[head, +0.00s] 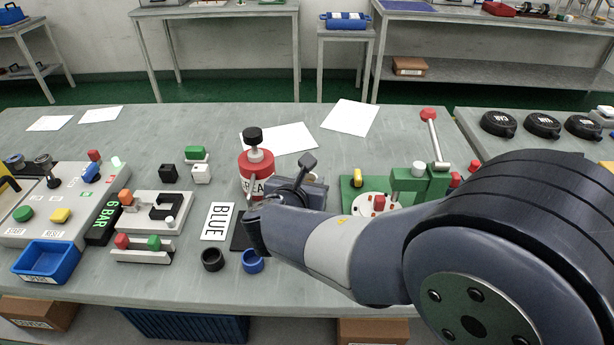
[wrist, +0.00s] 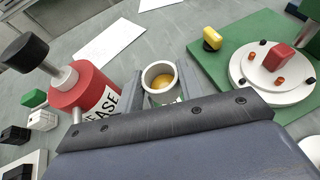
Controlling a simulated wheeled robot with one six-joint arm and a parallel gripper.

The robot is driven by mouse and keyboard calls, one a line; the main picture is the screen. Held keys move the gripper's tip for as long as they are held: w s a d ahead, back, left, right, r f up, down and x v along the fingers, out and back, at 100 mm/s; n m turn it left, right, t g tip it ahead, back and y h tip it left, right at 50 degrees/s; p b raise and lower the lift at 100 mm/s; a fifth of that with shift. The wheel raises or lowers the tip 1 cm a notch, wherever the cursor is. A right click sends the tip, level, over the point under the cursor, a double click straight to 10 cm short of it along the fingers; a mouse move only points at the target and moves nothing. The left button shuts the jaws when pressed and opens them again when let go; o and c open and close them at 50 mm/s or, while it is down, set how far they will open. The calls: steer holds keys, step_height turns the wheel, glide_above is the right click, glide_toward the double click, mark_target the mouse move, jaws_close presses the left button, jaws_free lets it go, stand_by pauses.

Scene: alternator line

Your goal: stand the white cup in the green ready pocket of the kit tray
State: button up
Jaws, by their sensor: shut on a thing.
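The white cup (wrist: 147,76) shows in the wrist view as a white ring with a yellow-orange inside. It sits between the two fingers of my gripper (wrist: 164,88), which is shut on it. I cannot tell whether its base touches the table. In the head view my wrist (head: 270,225) is over the middle of the bench, and I cannot make out the cup there. I cannot pick out the kit tray or its green ready pocket for certain in either view.
A red grease can (head: 257,172) with a black top stands close left of my gripper; it also shows in the wrist view (wrist: 85,92). A green fixture with a white disc (wrist: 268,75) is to the right. A black ring (head: 212,259) and blue ring (head: 252,261) lie near the front.

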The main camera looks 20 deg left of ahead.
steer(key=shift+f+b, duration=2.75)
steer(key=shift+f, duration=0.4)
steer(key=o, duration=1.1)
steer(key=shift+a, duration=0.1)
steer(key=p+v, duration=0.1)
steer(key=v, duration=1)
steer(key=shift+a, duration=0.15)
steer(key=shift+w, duration=0.15)
steer(key=x, duration=0.5)
steer(key=b+x, duration=0.1)
steer(key=x, duration=0.4)
steer(key=shift+w+d+f, duration=0.2)
steer(key=shift+w+r+p, duration=0.1)
steer(key=shift+r+p, duration=1)
steer(key=shift+r, duration=0.15)
